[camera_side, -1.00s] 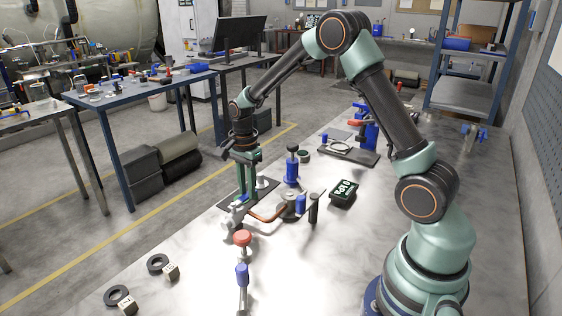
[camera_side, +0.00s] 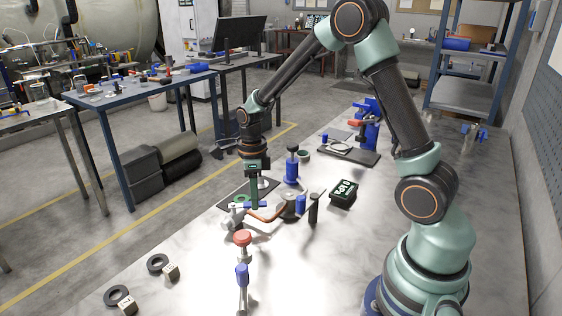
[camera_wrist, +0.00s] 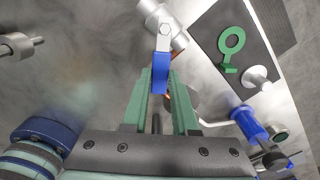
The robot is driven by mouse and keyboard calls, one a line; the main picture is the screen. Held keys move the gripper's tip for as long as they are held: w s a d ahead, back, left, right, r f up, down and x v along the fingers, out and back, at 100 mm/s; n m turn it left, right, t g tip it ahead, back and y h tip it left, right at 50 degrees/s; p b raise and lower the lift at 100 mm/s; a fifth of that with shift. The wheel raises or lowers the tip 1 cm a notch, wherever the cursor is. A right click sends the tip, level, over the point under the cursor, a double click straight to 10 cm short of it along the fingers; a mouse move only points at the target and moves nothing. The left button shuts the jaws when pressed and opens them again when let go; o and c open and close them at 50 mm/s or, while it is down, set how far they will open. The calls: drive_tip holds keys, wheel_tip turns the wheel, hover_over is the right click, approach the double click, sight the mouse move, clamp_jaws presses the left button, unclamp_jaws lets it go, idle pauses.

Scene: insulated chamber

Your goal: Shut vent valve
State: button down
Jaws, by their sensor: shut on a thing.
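The vent valve has a silver body (camera_wrist: 161,27) with a blue lever handle (camera_wrist: 160,72). In the side view the valve body (camera_side: 233,217) sits low on the pale bench, with a copper pipe (camera_side: 266,216) running right from it. My gripper (camera_wrist: 160,84) points down, with its green fingers on either side of the blue handle, shut on it. In the side view my gripper (camera_side: 254,200) is at the handle, which points right from the valve body. The fingers partly hide the pipe and handle.
A dark plate (camera_wrist: 218,28) with a green ring-shaped part (camera_wrist: 233,42) lies close by. A blue-bodied post (camera_side: 292,171), a black display box (camera_side: 343,194) and a red-knobbed fitting (camera_side: 242,238) stand around. The bench's front left holds black rings (camera_side: 117,295).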

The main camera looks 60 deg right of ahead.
drive_tip(key=shift+s+a+m, duration=0.2)
drive_tip(key=shift+a+m, duration=0.25)
drive_tip(key=shift+m, duration=0.65)
drive_tip(key=shift+s+a+m, duration=0.2)
drive_tip(key=shift+a+m, duration=0.3)
drive_tip(key=shift+m, duration=0.6)
drive_tip(key=shift+s+a+m, duration=0.2)
drive_tip(key=shift+a+m, duration=0.25)
drive_tip(key=shift+m, duration=0.65)
drive_tip(key=c, duration=0.7)
unclamp_jaws()
drive_tip(key=shift+r, duration=0.1)
wheel_tip(320, 180, up, 12)
